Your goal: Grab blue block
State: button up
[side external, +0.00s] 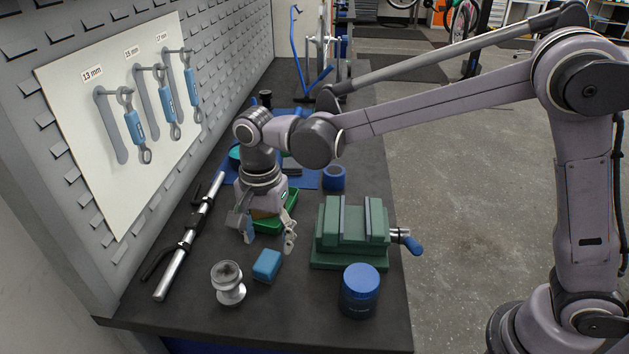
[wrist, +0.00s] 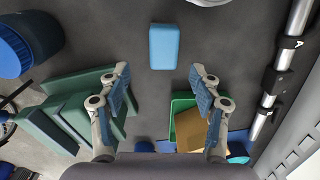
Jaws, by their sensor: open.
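The blue block (side external: 267,265) lies on the dark workbench, between a silver metal hub and the green vise. It also shows in the wrist view (wrist: 164,46) near the top centre, unobstructed. My gripper (side external: 268,240) is open and empty, pointing down above the bench, a little behind the block. In the wrist view my gripper (wrist: 160,80) has its two fingers spread wide, with the block ahead of the fingertips and roughly centred between them. Nothing touches the block.
The green vise (side external: 352,236) stands right of my gripper. A blue-lidded jar (side external: 360,290) and the silver hub (side external: 228,283) flank the block. A green tray (wrist: 184,103) holding a brown item sits behind. A metal tube (side external: 190,236) lies left, by the pegboard.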

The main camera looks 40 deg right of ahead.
aim_at(269, 256)
jog(key=shift+w+f, duration=0.2)
jog(key=shift+f, duration=1.5)
jog(key=shift+w+f, duration=0.15)
jog(key=shift+f, duration=1.5)
jog(key=c, duration=1.2)
